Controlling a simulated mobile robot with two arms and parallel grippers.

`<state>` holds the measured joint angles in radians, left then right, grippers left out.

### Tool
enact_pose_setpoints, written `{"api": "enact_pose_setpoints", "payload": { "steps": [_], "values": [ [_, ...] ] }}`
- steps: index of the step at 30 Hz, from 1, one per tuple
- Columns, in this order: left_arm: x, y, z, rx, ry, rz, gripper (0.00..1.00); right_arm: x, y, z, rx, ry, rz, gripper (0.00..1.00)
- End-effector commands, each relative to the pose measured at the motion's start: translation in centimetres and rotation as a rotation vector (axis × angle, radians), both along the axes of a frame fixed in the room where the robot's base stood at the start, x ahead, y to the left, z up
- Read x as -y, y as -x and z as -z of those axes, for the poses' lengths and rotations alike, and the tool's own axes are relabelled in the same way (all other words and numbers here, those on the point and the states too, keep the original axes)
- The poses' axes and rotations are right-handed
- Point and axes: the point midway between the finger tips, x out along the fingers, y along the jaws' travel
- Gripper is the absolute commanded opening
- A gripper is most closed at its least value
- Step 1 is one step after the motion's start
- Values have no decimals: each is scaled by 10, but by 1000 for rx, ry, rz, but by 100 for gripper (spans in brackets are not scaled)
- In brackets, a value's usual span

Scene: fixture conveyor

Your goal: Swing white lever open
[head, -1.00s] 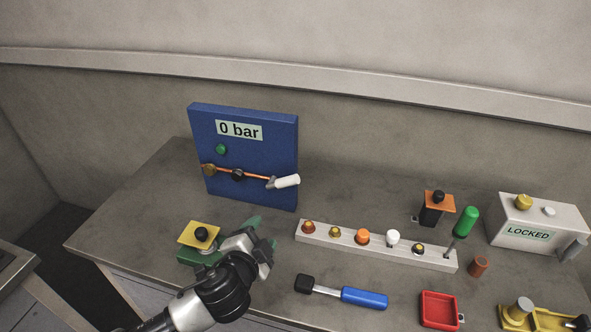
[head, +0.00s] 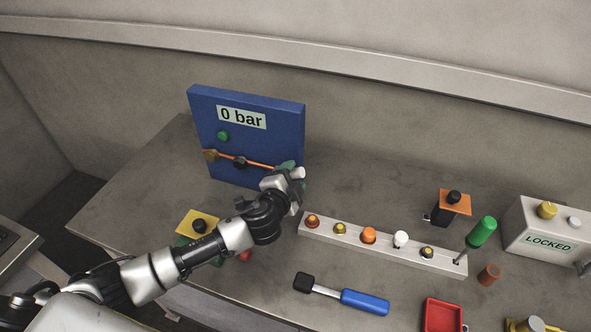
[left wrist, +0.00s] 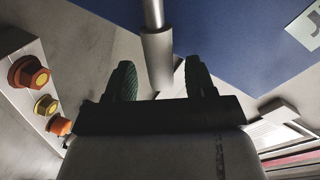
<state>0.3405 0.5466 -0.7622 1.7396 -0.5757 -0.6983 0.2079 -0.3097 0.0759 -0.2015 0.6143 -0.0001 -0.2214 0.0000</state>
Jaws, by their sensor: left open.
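The white lever (head: 299,173) sticks out at the right end of the orange pipe on the blue panel (head: 215,106), which reads "0 bar". In the head view my left gripper (head: 292,176) covers most of the lever, with its green fingertips at the panel's lower right. In the left wrist view the lever's pale sleeve (left wrist: 157,55) and metal stem reach down between the two dark green fingers of my left gripper (left wrist: 161,82). The fingers are open, one on each side of the sleeve, with gaps visible. My right gripper is out of view.
A white strip (head: 375,248) with several coloured knobs lies just right of my left gripper. A blue-handled mallet (head: 364,301) lies in front. A yellow-topped green block (head: 184,226) sits beside my left forearm. A grey "LOCKED" box (head: 518,228) stands far right.

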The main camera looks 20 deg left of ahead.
Motion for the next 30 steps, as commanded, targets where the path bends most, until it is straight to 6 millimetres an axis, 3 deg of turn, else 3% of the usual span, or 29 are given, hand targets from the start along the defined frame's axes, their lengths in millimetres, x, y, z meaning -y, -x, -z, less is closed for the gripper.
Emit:
{"api": "enact_pose_setpoints", "payload": {
  "steps": [6, 17, 27, 30],
  "values": [
    [2, -19, 4, 0, 0, 0, 55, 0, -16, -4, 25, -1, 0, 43],
    [2, -21, 5, 0, -1, 0, 53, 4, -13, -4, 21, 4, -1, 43],
    [2, -21, 5, -1, -1, 1, 1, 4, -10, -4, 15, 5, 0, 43],
    [2, -21, 5, -1, -1, 0, 0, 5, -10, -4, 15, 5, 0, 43]
  ]
}}
